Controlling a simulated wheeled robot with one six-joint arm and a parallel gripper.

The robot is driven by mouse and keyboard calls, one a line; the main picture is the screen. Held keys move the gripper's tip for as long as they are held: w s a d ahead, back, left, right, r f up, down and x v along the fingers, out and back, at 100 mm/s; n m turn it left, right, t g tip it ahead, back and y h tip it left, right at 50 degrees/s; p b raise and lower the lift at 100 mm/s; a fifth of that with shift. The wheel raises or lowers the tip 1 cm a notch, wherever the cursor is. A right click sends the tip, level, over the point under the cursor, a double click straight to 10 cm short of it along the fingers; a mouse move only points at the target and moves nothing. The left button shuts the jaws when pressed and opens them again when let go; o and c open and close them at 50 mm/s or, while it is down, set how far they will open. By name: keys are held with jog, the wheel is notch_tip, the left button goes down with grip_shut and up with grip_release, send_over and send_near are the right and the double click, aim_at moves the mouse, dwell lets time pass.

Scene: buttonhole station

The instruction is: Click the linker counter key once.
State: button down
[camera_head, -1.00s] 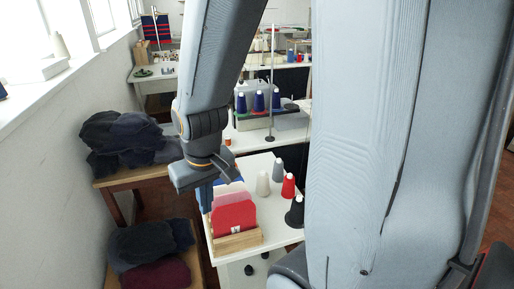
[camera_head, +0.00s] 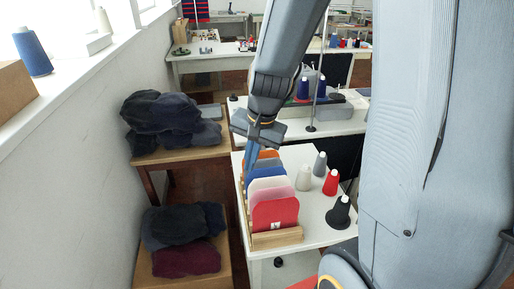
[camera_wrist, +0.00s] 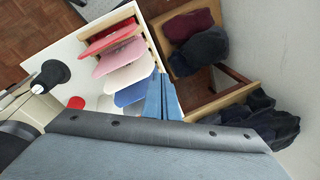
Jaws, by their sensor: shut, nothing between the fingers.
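I cannot make out the linker counter key in either view. My gripper (camera_head: 247,176) points down at the left edge of a white table, beside a rack of coloured cards. Its blue fingers (camera_wrist: 159,78) also show in the wrist view. They are shut together with nothing between them. The fingers appear close to the rack's cards; I cannot tell whether they touch.
The wooden rack (camera_head: 277,240) holds several cards, with a red card (camera_head: 274,213) in front. Dark folded garments (camera_head: 160,122) lie on a bench to the left. A farther white table (camera_head: 290,118) stands behind.

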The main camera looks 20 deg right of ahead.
jog(key=w+d+f+m+t+y, duration=0.1)
jog(key=w+d+m, duration=0.4)
jog(key=w+m, duration=0.5)
jog(key=w+d+f+m+t+b, duration=0.1)
jog(key=w+d+f+m+t, duration=0.2)
jog(key=w+m, duration=0.8)
jog(key=w+d+f+m+t+y, duration=0.1)
jog(key=w+d+f+m, duration=0.3)
jog(key=w+d+m, duration=0.4)
jog(key=w+m+t, duration=0.1)
jog(key=w+m, duration=0.1)
jog(key=w, duration=0.1)
jog(key=shift+m+y, duration=0.3)
jog(key=shift+f+b, duration=0.15)
jog(key=shift+b, duration=0.15)
notch_tip(320, 180, down, 9)
jog(key=b, duration=0.7)
jog(key=shift+f+b, duration=0.3)
jog(key=shift+b, duration=0.05)
